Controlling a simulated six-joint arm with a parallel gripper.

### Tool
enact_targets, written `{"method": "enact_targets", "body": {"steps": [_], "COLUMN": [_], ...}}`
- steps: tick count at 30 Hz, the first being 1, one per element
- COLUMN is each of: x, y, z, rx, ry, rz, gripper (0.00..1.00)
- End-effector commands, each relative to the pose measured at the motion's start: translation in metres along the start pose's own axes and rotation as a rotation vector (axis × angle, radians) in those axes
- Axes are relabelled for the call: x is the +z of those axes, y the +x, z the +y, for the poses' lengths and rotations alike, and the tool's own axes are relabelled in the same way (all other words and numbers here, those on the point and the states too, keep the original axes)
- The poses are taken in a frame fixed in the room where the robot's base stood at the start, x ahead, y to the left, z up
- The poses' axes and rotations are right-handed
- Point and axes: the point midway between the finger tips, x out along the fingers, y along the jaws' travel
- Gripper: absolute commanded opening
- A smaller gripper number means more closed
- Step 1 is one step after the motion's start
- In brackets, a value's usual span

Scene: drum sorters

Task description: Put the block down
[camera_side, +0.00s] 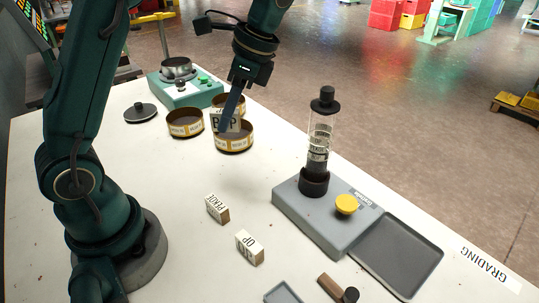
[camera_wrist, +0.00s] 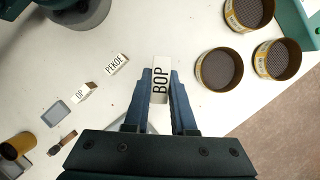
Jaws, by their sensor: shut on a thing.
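A white block lettered BOP (camera_side: 225,123) is held between the blue fingers of my gripper (camera_side: 231,112), above the table. In the wrist view the BOP block (camera_wrist: 160,82) sits between the fingertips (camera_wrist: 160,88), its lettered face toward the camera. In the side view it overlaps the round sieves, but in the wrist view it is to their left, not over any of them. Its height above the table is hard to tell. A PEKOE block (camera_side: 217,209) and an OP block (camera_side: 249,247) stand on the table nearer the side camera.
Three round sieves, left (camera_side: 185,125), front (camera_side: 233,142) and back (camera_side: 219,101), stand beyond the blocks. A green scale (camera_side: 185,93) and black lid (camera_side: 140,112) are behind. A grey device with a clear tube (camera_side: 320,135) and tray (camera_side: 398,255) are right.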

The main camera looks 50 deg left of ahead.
Motion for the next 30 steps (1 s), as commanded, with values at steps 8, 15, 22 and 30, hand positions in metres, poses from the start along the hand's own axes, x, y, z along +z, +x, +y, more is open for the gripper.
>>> {"method": "enact_targets", "body": {"steps": [8, 15, 22, 30], "x": [-0.015, -0.007, -0.013, -0.050], "y": [-0.030, -0.037, -0.027, -0.022], "z": [0.015, 0.025, 0.017, 0.052], "rx": [0.199, 0.273, 0.196, -0.046], "ry": [-0.480, -0.660, -0.481, 0.099], "rz": [0.005, 0.003, 0.000, -0.001], "gripper": [0.00, 0.00, 0.00, 0.00]}}
